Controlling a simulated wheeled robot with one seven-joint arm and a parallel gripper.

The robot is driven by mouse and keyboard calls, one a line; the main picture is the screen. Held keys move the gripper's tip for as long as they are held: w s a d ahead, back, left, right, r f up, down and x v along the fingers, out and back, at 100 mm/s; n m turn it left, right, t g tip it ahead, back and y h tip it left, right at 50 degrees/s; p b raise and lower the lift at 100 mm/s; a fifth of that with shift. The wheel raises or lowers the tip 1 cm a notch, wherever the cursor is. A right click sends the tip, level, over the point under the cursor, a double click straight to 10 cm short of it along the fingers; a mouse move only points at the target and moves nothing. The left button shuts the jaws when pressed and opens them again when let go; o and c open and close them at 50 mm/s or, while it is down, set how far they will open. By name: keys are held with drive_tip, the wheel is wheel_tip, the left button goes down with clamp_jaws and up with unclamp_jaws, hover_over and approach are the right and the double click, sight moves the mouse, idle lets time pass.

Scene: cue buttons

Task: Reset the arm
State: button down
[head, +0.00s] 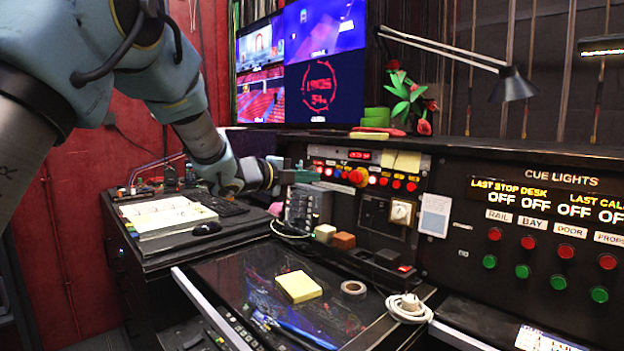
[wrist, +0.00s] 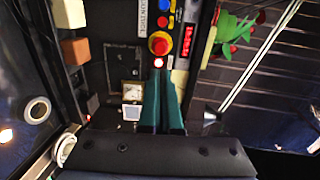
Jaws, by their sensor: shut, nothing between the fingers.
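My arm reaches in from the upper left in the head view. My gripper (head: 316,176) is shut and empty, with its green fingers in front of the upper button panel (head: 440,167). In the wrist view the two teal fingers of my gripper (wrist: 160,78) lie together, pointing at the panel near a lit button. A large red knob on a yellow base (head: 357,176) is just right of the fingertips in the head view; it also shows beyond them in the wrist view (wrist: 158,43). I cannot tell whether the fingertips touch the panel.
A cue lights panel (head: 550,182) with red and green buttons stands at the right. A desk lamp (head: 512,84) and red flowers (head: 405,92) are above the console. A yellow pad (head: 298,286), tape roll (head: 353,287) and white cable (head: 406,307) lie below. Monitors (head: 322,60) stand behind.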

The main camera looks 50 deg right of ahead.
drive_tip(key=shift+w, duration=0.1)
drive_tip(key=w+a+f+n+t+y, duration=0.45)
drive_tip(key=w+a+n, duration=0.45)
drive_tip(key=a, duration=0.4)
drive_tip(key=w+a+f+n+t+y, duration=0.3)
drive_tip(key=w+a+n+t, duration=0.3)
drive_tip(key=w+a, duration=0.6)
drive_tip(key=s+a+f+n+g+y, duration=0.1)
drive_tip(key=s+a+f+n+y, duration=0.15)
drive_tip(key=a+n, duration=0.45)
drive_tip(key=s+a+f+n+g+y, duration=0.15)
drive_tip(key=a+f, duration=0.25)
drive_tip(key=a, duration=0.8)
drive_tip(key=s+a+f+n+g+y, duration=0.1)
drive_tip(key=s+a+f+n+y, duration=0.3)
drive_tip(key=a, duration=0.5)
drive_tip(key=s+a+f+n+g, duration=0.2)
drive_tip(key=s+a+n+g, duration=0.2)
drive_tip(key=s+a+n, duration=0.4)
drive_tip(key=s+a, duration=0.1)
drive_tip(key=s, duration=0.4)
drive_tip(key=shift+f+g, duration=0.3)
drive_tip(key=shift+f, duration=0.05)
drive_tip(key=shift+y, duration=0.25)
